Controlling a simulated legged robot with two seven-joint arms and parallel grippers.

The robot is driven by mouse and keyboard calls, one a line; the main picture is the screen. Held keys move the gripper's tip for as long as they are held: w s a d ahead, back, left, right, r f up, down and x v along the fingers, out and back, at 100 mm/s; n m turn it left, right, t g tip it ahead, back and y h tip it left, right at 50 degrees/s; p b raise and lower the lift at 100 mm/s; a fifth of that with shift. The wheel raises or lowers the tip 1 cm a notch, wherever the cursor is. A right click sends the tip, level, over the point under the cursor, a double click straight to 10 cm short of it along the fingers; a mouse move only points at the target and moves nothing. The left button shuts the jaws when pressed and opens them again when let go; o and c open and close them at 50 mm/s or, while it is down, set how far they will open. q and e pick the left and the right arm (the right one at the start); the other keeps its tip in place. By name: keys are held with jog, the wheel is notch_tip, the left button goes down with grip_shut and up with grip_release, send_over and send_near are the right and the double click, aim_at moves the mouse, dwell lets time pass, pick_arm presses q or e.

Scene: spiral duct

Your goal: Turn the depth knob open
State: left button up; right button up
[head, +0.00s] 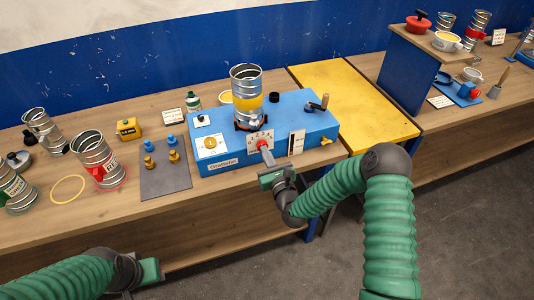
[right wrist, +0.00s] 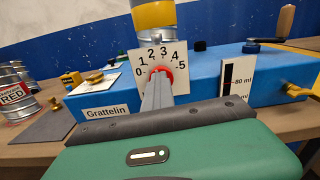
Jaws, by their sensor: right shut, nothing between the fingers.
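A blue machine (head: 225,160) labelled Grattelin stands on the bench. On its front is a white dial plate numbered 0 to 5 (right wrist: 146,57) with a red round knob (right wrist: 166,69) at its centre. I cannot tell which knob is called the depth knob. My right gripper (head: 266,158) is shut, with its fingertips (right wrist: 157,83) in front of the red knob, overlapping it in view. I cannot tell whether they touch. The knob's pointer is hidden. My left gripper (head: 152,271) is low at the left, away from the machine; its fingers do not show clearly.
A brass knob (head: 211,142) sits on a white plate on the machine, left of a metal can (head: 246,82). A gauge marked 80 ml (right wrist: 234,78) and a yellow tap (right wrist: 297,90) are right of the dial. A grey mat (head: 165,182) lies to the left.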

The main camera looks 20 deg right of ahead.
jog(key=shift+o, duration=1.2)
jog(key=shift+w+r, duration=0.1)
jog(key=o, duration=0.5)
jog(key=shift+s+a+f, duration=0.1)
jog(key=shift+s+f, duration=0.1)
jog(key=shift+f, duration=0.2)
jog(key=shift+o, duration=0.4)
jog(key=shift+s+a+f, duration=0.1)
jog(key=shift+f, duration=0.1)
pick_arm(q)
jog(key=shift+w+r+p, duration=0.75)
jog(key=shift+r+p, duration=0.2)
jog(key=shift+p, duration=0.25)
pick_arm(e)
jog(key=s+d, duration=0.1)
jog(key=s, duration=1.6)
jog(key=shift+s, duration=0.25)
